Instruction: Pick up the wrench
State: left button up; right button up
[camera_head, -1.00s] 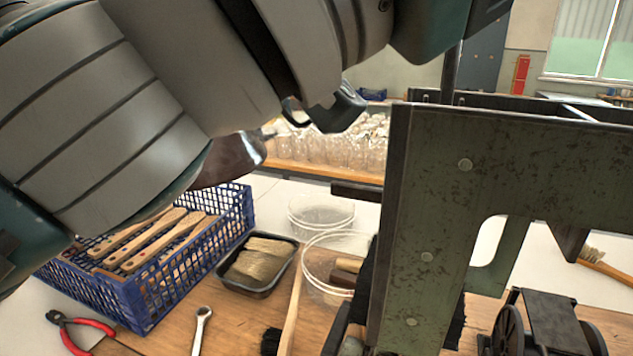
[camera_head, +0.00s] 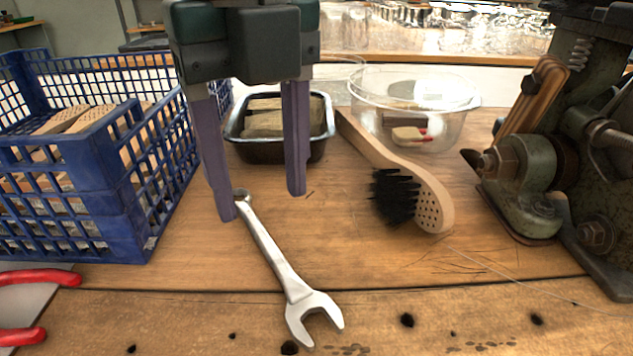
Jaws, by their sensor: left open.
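The wrench (camera_head: 270,250) is a silver metal tool lying on the wooden bench top. Its open jaw points toward the front edge and its ring end lies farther back. My left gripper (camera_head: 262,205) comes down from above with its two purple fingers apart. The ring end lies between the fingertips in the picture, close to the left finger. I cannot tell whether that finger touches it. Nothing is held between the fingers. My right gripper is not in view.
A blue plastic crate (camera_head: 70,215) with wooden brush blanks stands at left. Red-handled pliers (camera_head: 40,278) lie in front of it. A black tray (camera_head: 275,152) of bristles sits behind the gripper. A brush (camera_head: 435,200), a clear bowl (camera_head: 455,100) and a green machine (camera_head: 520,205) stand to the right.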

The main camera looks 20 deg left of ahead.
aim_at(284, 266)
pick_arm(q)
jog(key=f, duration=0.3)
jog(key=f+b, duration=0.1)
jog(key=f, duration=0.1)
jog(key=d+f, duration=0.1)
jog(key=f, duration=0.2)
jog(key=shift+w+f+b, duration=0.25)
jog(key=shift+f+b, duration=0.05)
jog(key=shift+f, duration=0.4)
grip_shut()
jog(key=shift+r, duration=0.1)
dwell(0.6)
